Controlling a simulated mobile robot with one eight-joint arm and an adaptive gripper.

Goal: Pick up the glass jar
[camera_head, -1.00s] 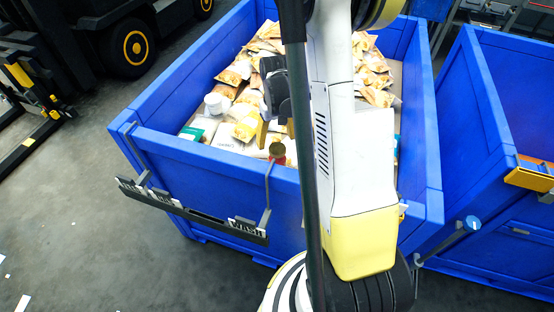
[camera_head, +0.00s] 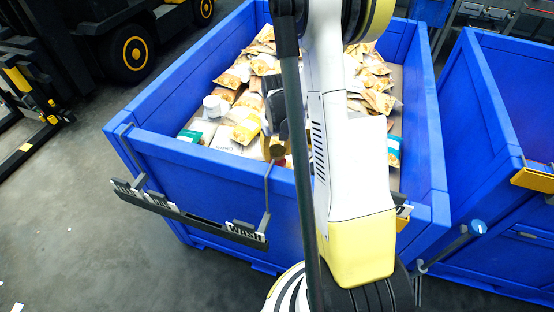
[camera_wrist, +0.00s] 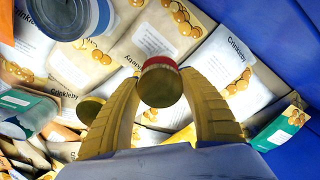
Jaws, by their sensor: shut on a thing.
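In the wrist view, a small jar (camera_wrist: 161,88) with a dull gold-brown lid and a red and cream side stands between the yellow fingertips of my gripper (camera_wrist: 160,80). The fingers are closed on it from both sides. Most of its body is hidden below the lid, and I cannot tell whether it touches the packets beneath. In the head view, my gripper (camera_head: 273,148) is down inside the blue bin near its front wall. The jar is mostly hidden there by the fingers and wall.
The blue bin (camera_head: 215,175) holds many snack packets (camera_wrist: 235,75). A large can (camera_wrist: 58,14) and another gold-lidded jar (camera_wrist: 90,108) lie left of my gripper in the wrist view. The bin's wall (camera_wrist: 292,40) is close on the right. A second blue bin (camera_head: 480,150) stands right.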

